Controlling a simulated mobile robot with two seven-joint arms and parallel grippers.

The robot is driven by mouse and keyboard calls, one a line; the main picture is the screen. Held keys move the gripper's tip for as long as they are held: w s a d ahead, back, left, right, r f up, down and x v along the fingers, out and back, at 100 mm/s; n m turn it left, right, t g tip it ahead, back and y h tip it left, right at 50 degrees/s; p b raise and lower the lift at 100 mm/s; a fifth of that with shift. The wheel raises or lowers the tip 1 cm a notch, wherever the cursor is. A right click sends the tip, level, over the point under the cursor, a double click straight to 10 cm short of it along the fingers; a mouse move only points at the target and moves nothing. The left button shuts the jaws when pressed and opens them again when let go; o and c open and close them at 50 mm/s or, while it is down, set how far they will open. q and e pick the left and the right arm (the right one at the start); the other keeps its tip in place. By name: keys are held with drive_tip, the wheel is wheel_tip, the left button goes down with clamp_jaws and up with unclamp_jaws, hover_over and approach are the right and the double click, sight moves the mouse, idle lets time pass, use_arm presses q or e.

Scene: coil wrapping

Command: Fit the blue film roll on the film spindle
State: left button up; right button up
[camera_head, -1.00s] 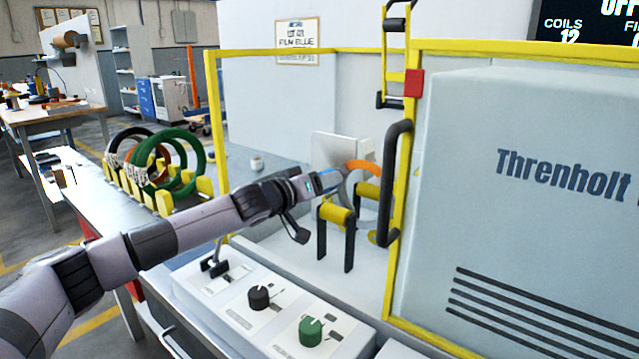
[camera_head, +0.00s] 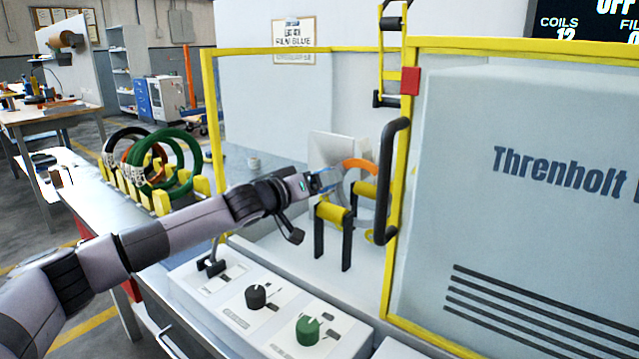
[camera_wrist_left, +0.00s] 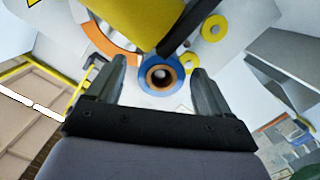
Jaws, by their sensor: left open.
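The blue film roll (camera_wrist_left: 145,72) shows end-on in the left wrist view, as a blue ring with a brown-rimmed dark centre. My left gripper (camera_wrist_left: 157,70) is open, with one finger on each side of the roll and visible gaps between. In the head view my left gripper (camera_head: 320,183) reaches into the yellow-framed machine, and a little blue shows at its tips. The film spindle cannot be made out clearly; I cannot tell whether it passes through the roll's centre. My right gripper is out of view.
An orange curved part (camera_head: 360,166) and yellow rollers (camera_head: 333,213) on black posts stand close to the gripper. The yellow frame (camera_head: 398,200) borders the opening. Several coils (camera_head: 180,160) stand in a rack at left. A control panel (camera_head: 262,305) lies in front.

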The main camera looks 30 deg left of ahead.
use_arm(q)
drive_tip(key=s+b, duration=0.2)
drive_tip(key=s, duration=0.4)
drive_tip(key=shift+a+r, duration=0.35)
drive_tip(key=shift+a, duration=0.1)
drive_tip(key=shift+s, duration=0.1)
